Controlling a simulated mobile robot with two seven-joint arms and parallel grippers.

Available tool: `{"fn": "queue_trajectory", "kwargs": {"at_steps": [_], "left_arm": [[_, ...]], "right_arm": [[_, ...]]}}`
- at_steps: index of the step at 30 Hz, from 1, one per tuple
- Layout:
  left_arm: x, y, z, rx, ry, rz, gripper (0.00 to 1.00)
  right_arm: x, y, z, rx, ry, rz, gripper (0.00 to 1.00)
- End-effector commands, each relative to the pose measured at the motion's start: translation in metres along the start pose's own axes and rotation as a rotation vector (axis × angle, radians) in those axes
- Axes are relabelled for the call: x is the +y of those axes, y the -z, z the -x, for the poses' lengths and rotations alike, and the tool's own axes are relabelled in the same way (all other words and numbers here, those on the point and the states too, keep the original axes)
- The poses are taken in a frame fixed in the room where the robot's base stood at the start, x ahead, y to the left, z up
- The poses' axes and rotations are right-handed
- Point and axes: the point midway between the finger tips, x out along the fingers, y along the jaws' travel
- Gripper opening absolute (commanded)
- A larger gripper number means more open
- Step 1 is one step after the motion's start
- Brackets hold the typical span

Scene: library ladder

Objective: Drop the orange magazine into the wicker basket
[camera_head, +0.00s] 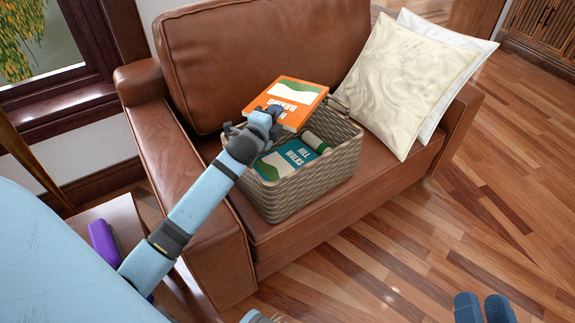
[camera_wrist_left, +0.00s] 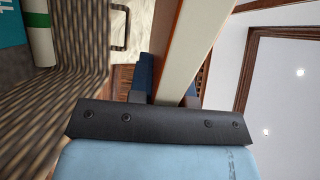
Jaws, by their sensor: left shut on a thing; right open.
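My left gripper (camera_head: 273,113) is shut on the orange magazine (camera_head: 298,92), which has a white and green cover. It holds the magazine tilted above the back part of the wicker basket (camera_head: 310,180), and the magazine hides some of the rim. In the left wrist view the magazine (camera_wrist_left: 190,45) shows edge-on between the fingers, and the basket wall (camera_wrist_left: 60,105) is at left. The basket stands on the brown leather sofa. My right gripper (camera_head: 484,308) is open and empty at the bottom right, over the floor.
Inside the basket lie a teal magazine (camera_head: 288,158) and a pale roll (camera_head: 315,142) with green on it. The sofa armrest (camera_head: 190,190) is left of the basket. Cream pillows (camera_head: 410,80) lean at right. The wooden floor (camera_head: 400,240) in front is clear.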

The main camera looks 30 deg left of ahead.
Motion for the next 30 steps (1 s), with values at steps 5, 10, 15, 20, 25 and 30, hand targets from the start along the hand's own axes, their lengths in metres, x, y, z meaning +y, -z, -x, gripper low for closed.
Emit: {"fn": "queue_trajectory", "kwargs": {"at_steps": [5, 10, 15, 20, 25, 30], "left_arm": [[-0.0012, 0.0000, -0.0001, 0.000, 0.003, 0.000, 0.00], [-0.0012, 0.0000, -0.0001, 0.000, 0.003, 0.000, 0.34], [-0.0010, -0.0001, -0.0001, 0.000, 0.002, 0.000, 0.48], [-0.0011, -0.0001, -0.0001, 0.000, 0.002, 0.000, 0.48], [-0.0006, -0.0001, -0.0001, 0.000, 0.002, 0.000, 0.48], [0.0006, 0.0000, 0.0058, 0.000, -0.002, 0.000, 0.48]], "right_arm": [[0.0002, -0.0006, -0.0001, -0.005, 0.000, 0.000, 0.43], [0.0001, -0.0005, 0.0000, -0.004, 0.000, 0.000, 0.43], [0.0001, -0.0003, 0.0000, -0.004, 0.000, 0.000, 0.43], [0.0001, -0.0002, -0.0001, -0.004, 0.000, 0.000, 0.43], [0.0001, -0.0002, 0.0000, -0.003, 0.000, 0.000, 0.43], [-0.0003, 0.0027, -0.0003, 0.001, -0.001, 0.001, 0.43]]}}
